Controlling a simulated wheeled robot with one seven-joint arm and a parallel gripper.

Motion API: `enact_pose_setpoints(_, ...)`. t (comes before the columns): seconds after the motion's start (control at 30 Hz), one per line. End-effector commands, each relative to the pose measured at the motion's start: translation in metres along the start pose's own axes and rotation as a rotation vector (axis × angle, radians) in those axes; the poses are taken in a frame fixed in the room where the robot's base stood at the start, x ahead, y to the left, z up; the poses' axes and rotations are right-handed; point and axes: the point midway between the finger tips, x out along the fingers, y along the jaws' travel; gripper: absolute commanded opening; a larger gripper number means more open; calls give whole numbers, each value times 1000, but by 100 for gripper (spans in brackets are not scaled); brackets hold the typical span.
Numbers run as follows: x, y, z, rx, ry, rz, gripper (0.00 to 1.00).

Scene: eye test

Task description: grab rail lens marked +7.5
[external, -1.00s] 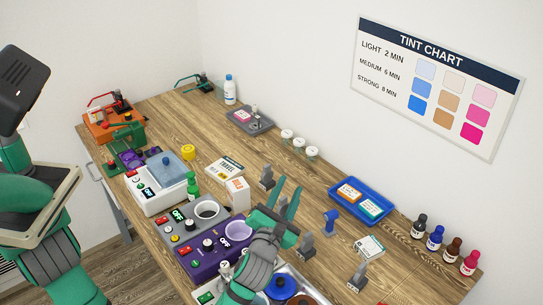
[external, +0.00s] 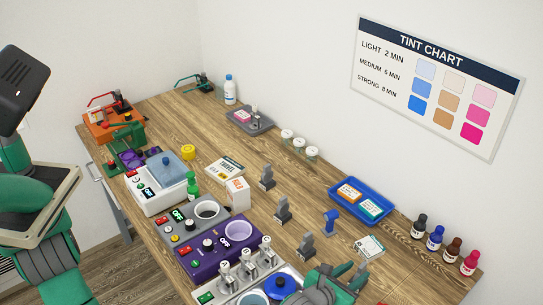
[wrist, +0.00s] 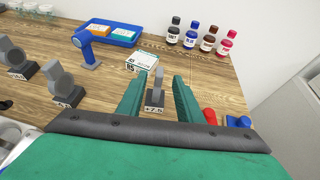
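The lens marked +7.5 sits on a small grey stand (wrist: 155,97) with a white "+7.5" label on the wood table. My gripper is open, with visible gaps on both sides of the stand. In the external view my gripper (external: 352,278) is at the lower right and the +7.5 stand (external: 363,268) is mostly hidden by the fingers.
Similar grey stands (wrist: 58,84) and a blue lamp-like tool (wrist: 86,48) stand to the left. A labelled white box (wrist: 142,61) lies just behind. Red and blue knobbed pieces (wrist: 238,121) are close on the right. A blue tray (external: 345,207) and small bottles (external: 435,238) are farther back.

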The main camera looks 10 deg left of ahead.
Motion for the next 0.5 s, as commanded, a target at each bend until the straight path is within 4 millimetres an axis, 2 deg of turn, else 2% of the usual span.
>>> enact_pose_setpoints(0.33, 41, 1, -4, -2, 1, 2, 33)
enact_pose_setpoints(0.5, 52, 1, -4, 0, -1, 2, 33)
